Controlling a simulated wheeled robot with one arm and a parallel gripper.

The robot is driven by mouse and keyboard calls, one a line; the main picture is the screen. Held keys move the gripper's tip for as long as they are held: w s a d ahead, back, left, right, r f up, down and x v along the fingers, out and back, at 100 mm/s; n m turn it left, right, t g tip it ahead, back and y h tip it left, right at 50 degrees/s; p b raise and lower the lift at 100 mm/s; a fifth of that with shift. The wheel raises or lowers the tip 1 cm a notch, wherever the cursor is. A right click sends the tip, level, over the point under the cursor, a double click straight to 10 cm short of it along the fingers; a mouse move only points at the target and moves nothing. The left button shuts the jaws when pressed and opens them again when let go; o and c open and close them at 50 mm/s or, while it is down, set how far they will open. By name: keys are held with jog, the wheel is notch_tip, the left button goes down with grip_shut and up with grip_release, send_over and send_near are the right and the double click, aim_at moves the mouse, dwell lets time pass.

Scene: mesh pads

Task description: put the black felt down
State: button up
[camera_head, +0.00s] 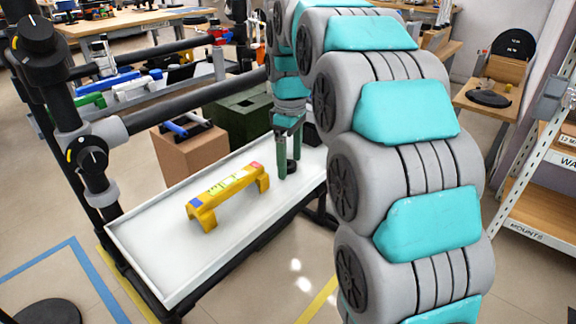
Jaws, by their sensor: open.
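My gripper (287,168) points straight down over the far right end of the white tray-like table top (150,250). Its two dark green fingers stand apart. A small, dark, rounded piece (293,167), likely the black felt, shows at the fingertips, low against the white surface. It is partly hidden by the fingers. I cannot tell whether it touches a finger.
A yellow bridge-shaped block (225,195) stands on the table left of my gripper. A cardboard box (188,150) and a green case (240,118) are behind the table. A black pipe frame (150,102) rises at left. The table's front left is bare.

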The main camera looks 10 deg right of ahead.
jog(key=shift+c, duration=0.2)
grip_shut()
dwell(0.5)
